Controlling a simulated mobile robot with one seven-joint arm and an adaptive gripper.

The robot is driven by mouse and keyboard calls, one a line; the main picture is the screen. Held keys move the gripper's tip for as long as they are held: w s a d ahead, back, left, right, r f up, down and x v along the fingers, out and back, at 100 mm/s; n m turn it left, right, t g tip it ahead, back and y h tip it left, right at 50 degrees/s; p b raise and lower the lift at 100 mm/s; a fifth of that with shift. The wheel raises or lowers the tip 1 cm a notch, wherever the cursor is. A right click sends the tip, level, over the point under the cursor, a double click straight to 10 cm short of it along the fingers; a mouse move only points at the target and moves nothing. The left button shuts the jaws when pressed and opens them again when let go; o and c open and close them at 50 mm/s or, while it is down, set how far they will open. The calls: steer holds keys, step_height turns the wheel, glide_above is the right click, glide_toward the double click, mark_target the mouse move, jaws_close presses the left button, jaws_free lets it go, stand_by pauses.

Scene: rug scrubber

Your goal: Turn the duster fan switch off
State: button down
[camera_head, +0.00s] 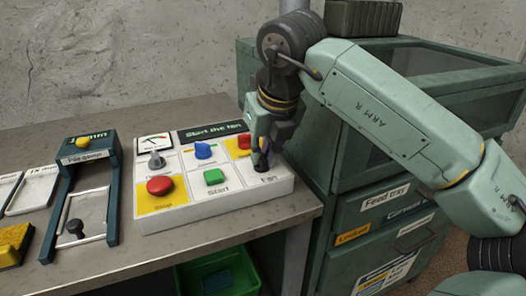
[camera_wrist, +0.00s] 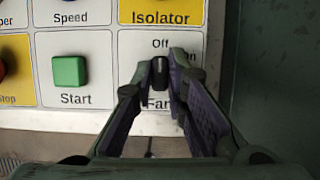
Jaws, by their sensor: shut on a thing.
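The fan switch (camera_wrist: 160,67) is a small black knob on a white panel marked "Fan", with "Off" above it and a partly hidden "On" to its upper right. In the wrist view my gripper (camera_wrist: 160,80) comes from below, its fingertips closed on both sides of the knob. The knob's pointing direction is hard to tell. In the head view my gripper (camera_head: 263,160) reaches down to the right end of the control box (camera_head: 215,221) and hides most of the switch.
Beside the switch are a green Start button (camera_head: 214,177), a red Stop button (camera_head: 160,185), a blue Speed knob (camera_head: 203,150) and a red isolator (camera_head: 244,141). A pile gauge (camera_head: 88,157) stands left. A green cabinet (camera_head: 345,150) stands close on the right.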

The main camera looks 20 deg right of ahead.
steer(key=c, duration=1.6)
jaws_free()
steer(key=v, duration=1.2)
